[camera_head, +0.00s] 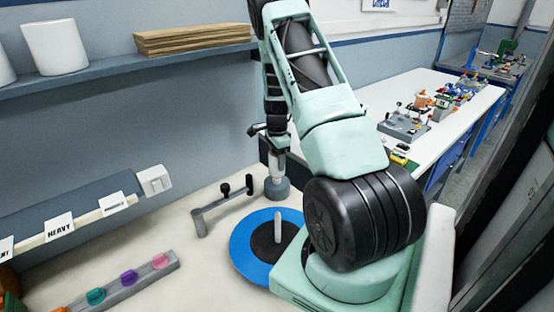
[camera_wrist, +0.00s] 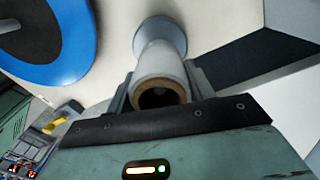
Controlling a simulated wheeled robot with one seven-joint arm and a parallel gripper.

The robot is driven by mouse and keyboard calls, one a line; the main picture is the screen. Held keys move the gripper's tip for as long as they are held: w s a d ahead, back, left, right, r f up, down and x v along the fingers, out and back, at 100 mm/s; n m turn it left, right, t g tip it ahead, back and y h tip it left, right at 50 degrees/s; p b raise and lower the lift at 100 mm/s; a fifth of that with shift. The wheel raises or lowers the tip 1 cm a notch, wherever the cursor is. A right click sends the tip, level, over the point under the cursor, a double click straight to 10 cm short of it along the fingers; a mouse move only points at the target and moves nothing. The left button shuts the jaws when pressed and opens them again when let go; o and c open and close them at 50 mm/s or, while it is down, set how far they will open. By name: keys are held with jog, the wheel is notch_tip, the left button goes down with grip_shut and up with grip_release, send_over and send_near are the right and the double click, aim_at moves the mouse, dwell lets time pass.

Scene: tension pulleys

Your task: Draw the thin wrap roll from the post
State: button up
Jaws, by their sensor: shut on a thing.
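A thin pale wrap roll (camera_head: 277,171) stands upright between the fingers of my gripper (camera_head: 277,153), which is shut on it. In the wrist view the roll (camera_wrist: 160,68) points its open brown core toward the camera, with a finger on each side. The inside of the core is dark, and no post tip shows in it. A wider grey-blue round base (camera_head: 277,188) is at the roll's lower end, and it shows in the wrist view (camera_wrist: 160,33). I cannot tell whether the roll still sits around a post there.
A blue disc (camera_head: 247,250) with a dark centre and short pale upright peg (camera_head: 278,228) lies in front of the roll. A grey crank-like arm (camera_head: 222,205) stands to the left. A slotted strip (camera_head: 125,285) with coloured pieces lies front left. A shelf (camera_head: 110,62) runs above.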

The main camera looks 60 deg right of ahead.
jog(key=shift+r, duration=0.15)
jog(key=shift+r+p, duration=1.2)
jog(key=shift+r, duration=0.45)
jog(key=shift+r+p, duration=1.15)
jog(key=shift+r, duration=0.55)
jog(key=shift+r+p, duration=0.9)
jog(key=shift+r, duration=0.4)
jog(key=shift+r+p, duration=1.35)
jog(key=shift+r, duration=0.65)
